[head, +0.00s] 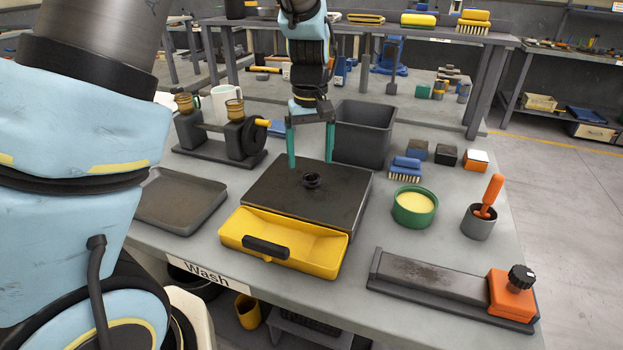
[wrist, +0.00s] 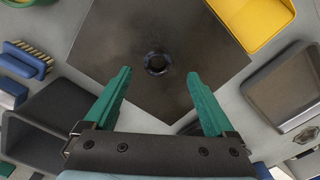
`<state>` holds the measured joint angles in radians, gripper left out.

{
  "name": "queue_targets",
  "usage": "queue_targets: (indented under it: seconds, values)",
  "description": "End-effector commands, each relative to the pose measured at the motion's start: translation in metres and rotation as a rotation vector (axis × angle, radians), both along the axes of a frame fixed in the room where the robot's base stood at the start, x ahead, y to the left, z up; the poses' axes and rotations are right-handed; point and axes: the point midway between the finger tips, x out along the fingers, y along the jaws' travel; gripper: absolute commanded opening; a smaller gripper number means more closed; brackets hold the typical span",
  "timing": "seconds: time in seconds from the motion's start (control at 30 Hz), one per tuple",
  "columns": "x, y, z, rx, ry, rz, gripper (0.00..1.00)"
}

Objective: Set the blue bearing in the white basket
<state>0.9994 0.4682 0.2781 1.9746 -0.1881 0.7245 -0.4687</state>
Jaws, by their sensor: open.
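My gripper (head: 311,158) is open and empty, its two green fingers pointing down above a dark flat-topped box (head: 285,189). A small dark ring-shaped piece (head: 311,180) sits on the box top, below and between the fingertips. In the wrist view the ring (wrist: 157,62) lies just past the gap between the fingertips (wrist: 158,75), with no finger seen touching it. I cannot tell whether it is a loose part or a knob. I make out no clearly blue bearing and no white basket in either view.
A yellow drawer (head: 290,245) stands open at the box's front. A grey bin (head: 363,134) stands close behind, a grey tray (head: 180,201) left. A green bowl (head: 414,207), blue brush (head: 405,169) and grey cup (head: 478,222) stand right. A sharpening-stone-like block (head: 430,277) lies front right.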

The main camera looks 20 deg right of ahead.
Motion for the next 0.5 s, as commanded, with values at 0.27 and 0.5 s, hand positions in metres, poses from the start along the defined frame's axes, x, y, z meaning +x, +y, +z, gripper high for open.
queue_targets:
  seconds: [0.27,0.5]
  values:
    - [0.001,-0.002,-0.024,0.003,0.003,0.000,0.89]
    - [0.002,-0.003,-0.052,0.001,0.000,0.000,0.89]
